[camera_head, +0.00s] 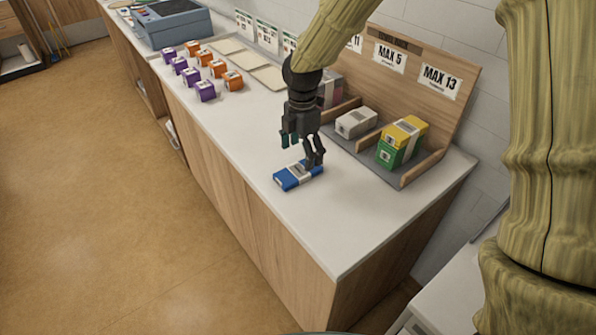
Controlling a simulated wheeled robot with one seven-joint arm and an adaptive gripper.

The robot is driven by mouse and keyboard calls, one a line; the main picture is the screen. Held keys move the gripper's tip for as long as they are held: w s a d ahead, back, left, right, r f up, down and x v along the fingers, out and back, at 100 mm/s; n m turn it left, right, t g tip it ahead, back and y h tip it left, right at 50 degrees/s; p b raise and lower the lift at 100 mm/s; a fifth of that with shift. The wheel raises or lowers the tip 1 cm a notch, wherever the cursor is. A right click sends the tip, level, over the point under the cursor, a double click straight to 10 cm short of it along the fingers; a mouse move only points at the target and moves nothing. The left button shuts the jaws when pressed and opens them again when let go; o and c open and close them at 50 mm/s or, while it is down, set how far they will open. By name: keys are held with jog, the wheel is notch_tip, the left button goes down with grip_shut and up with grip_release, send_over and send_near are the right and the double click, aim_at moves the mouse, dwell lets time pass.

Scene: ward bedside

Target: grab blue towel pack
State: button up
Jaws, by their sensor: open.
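The blue towel pack (287,180) lies flat on the white counter, with a pale band around its middle. My gripper (314,161) is open, pointing down at the right end of the pack. Its dark fingers overlap that end in the picture. I cannot tell whether they touch the pack.
A wooden rack (400,172) right of my gripper holds a grey pack (356,122) and a yellow pack (402,131) on a green one (393,155). Purple boxes (204,91) and orange boxes (233,80) stand farther back. The counter (345,222) is clear in front of the pack.

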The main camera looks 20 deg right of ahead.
aim_at(300, 170)
jog(key=shift+s+f, duration=0.25)
jog(key=f, duration=0.1)
jog(key=f+p, duration=0.1)
jog(key=f, duration=0.1)
jog(key=shift+w+a+f, duration=0.1)
jog(key=shift+w+a, duration=0.05)
jog(key=shift+a, duration=0.1)
jog(key=shift+f, duration=0.65)
jog(key=c, duration=1.1)
